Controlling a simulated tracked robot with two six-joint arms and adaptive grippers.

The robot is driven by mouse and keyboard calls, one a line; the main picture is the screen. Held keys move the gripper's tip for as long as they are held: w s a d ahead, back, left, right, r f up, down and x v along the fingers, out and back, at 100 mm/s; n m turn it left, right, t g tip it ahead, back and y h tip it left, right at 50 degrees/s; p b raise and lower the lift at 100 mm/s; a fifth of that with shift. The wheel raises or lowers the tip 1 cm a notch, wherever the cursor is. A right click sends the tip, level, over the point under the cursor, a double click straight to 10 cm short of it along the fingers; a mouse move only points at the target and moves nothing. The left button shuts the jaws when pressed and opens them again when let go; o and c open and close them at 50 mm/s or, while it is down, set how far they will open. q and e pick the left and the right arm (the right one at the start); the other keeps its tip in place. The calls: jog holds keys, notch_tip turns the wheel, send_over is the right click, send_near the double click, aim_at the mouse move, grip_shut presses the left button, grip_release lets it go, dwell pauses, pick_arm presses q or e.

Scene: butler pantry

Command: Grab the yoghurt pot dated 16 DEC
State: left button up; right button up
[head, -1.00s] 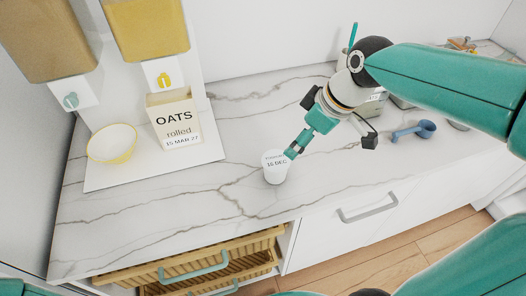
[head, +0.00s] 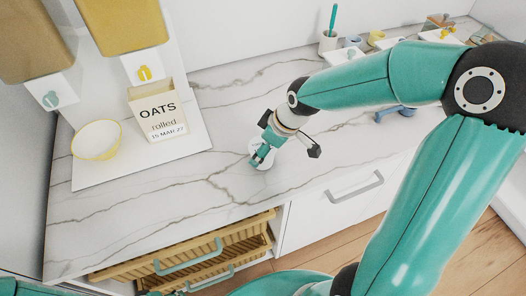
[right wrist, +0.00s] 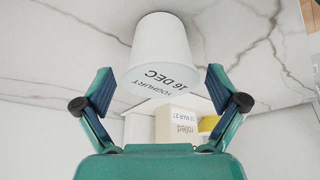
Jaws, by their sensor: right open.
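The white yoghurt pot (head: 254,147) stands on the marble counter, partly hidden behind my right gripper (head: 262,157) in the head view. In the right wrist view the pot (right wrist: 160,48) appears upside down, with "YOGHURT 16 DEC" on it. My right gripper (right wrist: 160,84) is open there, one finger at each side of the pot's image, with visible gaps and no contact seen. How far the pot lies beyond the fingertips is hard to tell. My left gripper is not in view.
An OATS box (head: 157,112) and a yellow-rimmed bowl (head: 96,140) stand on a white board (head: 120,172) at left. A blue scoop (head: 395,112) lies to the right. Wooden drawers (head: 190,258) are below the counter's front edge (head: 225,221). Counter around the pot is clear.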

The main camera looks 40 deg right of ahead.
jog(key=shift+x, duration=1.8)
jog(key=c, duration=1.3)
